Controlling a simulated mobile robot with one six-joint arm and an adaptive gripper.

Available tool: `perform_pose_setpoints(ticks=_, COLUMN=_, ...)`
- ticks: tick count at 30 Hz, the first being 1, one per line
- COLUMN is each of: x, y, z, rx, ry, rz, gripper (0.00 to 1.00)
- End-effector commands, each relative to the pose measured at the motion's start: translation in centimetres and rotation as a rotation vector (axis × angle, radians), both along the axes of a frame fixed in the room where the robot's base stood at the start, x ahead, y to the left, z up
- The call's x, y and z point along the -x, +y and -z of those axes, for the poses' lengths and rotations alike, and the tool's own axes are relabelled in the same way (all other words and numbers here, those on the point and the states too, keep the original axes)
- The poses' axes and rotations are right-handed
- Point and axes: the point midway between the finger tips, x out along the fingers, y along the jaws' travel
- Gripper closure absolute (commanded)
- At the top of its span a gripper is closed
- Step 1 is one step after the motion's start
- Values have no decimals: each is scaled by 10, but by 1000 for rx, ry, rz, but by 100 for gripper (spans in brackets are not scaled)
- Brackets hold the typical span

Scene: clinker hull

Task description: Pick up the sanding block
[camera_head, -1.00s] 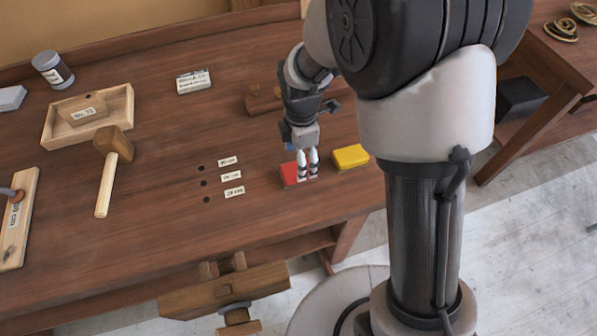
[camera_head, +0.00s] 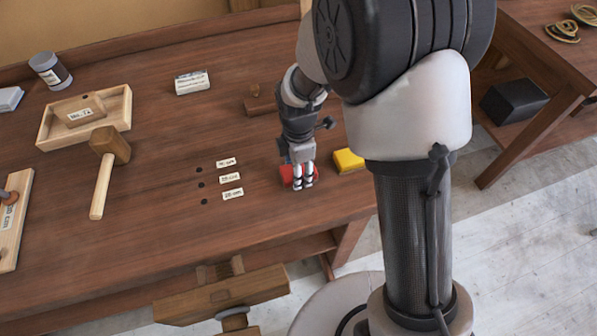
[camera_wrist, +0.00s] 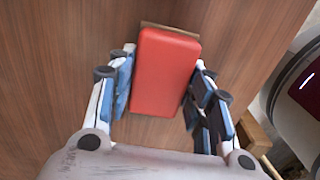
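A red block (camera_head: 287,176), which I take for the sanding block, lies on the bench near its front edge. In the wrist view the red block (camera_wrist: 163,75) shows a smooth red top and a thin tan edge at its far end. My gripper (camera_head: 303,184) is low over it, partly hiding it in the head view. In the wrist view my gripper (camera_wrist: 165,60) has its blue-padded fingers apart, one side left and one right of the block. A narrow gap shows on the right; contact on the left is unclear.
A yellow block (camera_head: 348,161) lies just right of my gripper. A brown wooden tool (camera_head: 260,105) lies behind. Small labels (camera_head: 230,178) and holes are to the left, then a mallet (camera_head: 102,185) and a wooden tray (camera_head: 122,112).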

Motion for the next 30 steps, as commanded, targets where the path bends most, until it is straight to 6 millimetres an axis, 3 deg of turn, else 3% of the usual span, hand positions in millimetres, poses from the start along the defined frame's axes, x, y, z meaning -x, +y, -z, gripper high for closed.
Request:
perform_pose_setpoints(ticks=10, x=0, y=0, z=0, rx=0, ry=0, rz=0, gripper=79)
perform_pose_setpoints(ticks=20, x=0, y=0, z=-5, rx=0, ry=-1, rz=0, gripper=79)
perform_pose_setpoints(ticks=26, x=-1, y=0, z=-31, rx=-1, ry=-4, rz=0, gripper=79)
perform_pose_setpoints(ticks=30, x=-1, y=0, z=-66, rx=-1, ry=-5, rz=0, gripper=79)
